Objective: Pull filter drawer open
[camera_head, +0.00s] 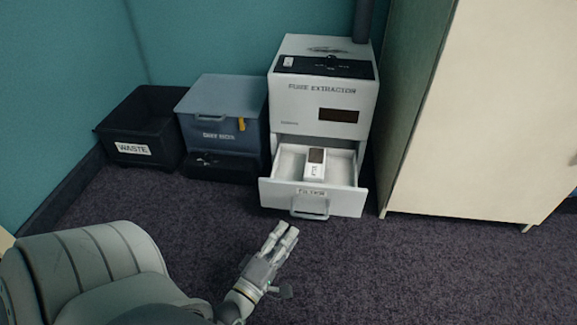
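The filter drawer (333,199) is the white bottom drawer of the white fume extractor (295,105). It stands pulled out toward me, with its inside showing. A small white block with a dark top patch (315,166) is inside it. The drawer's grey handle (310,207) sits on its front, below the FILTER label. My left gripper (282,243) is over the carpet, in front of and a little left of the handle. Its fingers are apart from the handle, spread and empty. My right gripper is not in view.
A blue-grey lidded box (213,108) with a yellow tag stands left of the extractor. A black WASTE bin (116,132) stands further left. A pale cabinet (490,110) stands close on the right. The dark carpet (400,265) in front is clear.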

